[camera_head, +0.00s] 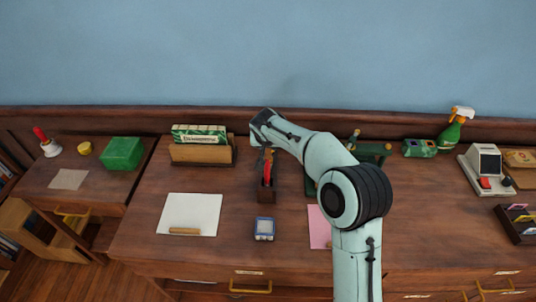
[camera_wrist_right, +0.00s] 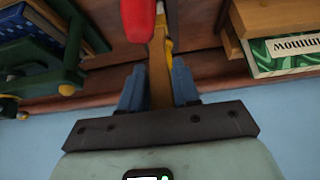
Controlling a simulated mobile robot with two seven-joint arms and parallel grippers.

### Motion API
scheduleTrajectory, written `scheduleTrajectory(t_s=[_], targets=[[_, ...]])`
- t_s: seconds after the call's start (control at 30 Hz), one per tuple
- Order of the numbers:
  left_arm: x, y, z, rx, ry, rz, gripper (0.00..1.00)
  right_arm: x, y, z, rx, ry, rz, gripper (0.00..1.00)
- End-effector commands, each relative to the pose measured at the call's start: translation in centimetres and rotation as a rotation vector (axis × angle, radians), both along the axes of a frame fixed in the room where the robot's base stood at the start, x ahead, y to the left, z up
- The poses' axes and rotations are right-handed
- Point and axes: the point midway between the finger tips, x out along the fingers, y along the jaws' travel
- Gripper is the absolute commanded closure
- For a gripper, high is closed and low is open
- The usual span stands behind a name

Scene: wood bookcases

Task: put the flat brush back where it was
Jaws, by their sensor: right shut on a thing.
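My right gripper (camera_wrist_right: 160,88) is shut on a narrow, flat brown wooden piece (camera_wrist_right: 159,72), which looks like the handle of the flat brush. The brush's lower end is not clear in the wrist view. In the head view my right wrist (camera_head: 264,126) is above a dark upright holder (camera_head: 267,195) on the desk, and the fingertips are hard to make out. A red-handled tool (camera_head: 267,163) stands in the holder; its red handle (camera_wrist_right: 137,18) is close to the held piece in the wrist view. Whether the brush is inside the holder cannot be told. My left gripper is not in view.
A wooden file box (camera_head: 203,155) with a green and white carton (camera_head: 199,133) stands left of the holder. A blue-framed device (camera_head: 264,229) lies in front, and white paper (camera_head: 190,213) front left. Dark green equipment (camera_head: 372,150) is to the right, partly behind my arm.

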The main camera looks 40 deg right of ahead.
Motion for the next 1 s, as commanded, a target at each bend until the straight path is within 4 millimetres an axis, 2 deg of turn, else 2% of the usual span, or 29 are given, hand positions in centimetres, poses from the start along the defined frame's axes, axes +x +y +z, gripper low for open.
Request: scheduleTrajectory(t_s=[0.27,0.67,0.7,0.77,1.0], targets=[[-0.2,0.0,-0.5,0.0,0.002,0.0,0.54,-0.1,0.1,-3.9,0.001,0.003,0.002,0.98],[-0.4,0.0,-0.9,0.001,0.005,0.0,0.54,0.0,0.0,-4.4,0.001,0.002,0.001,0.98],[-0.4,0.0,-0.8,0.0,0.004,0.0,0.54,0.0,0.0,-4.3,0.001,0.002,0.001,0.59],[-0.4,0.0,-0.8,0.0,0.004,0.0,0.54,0.0,0.0,-4.3,0.001,0.002,0.001,0.43],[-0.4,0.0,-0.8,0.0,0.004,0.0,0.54,0.0,0.0,-4.2,0.0,0.001,0.001,0.43]])
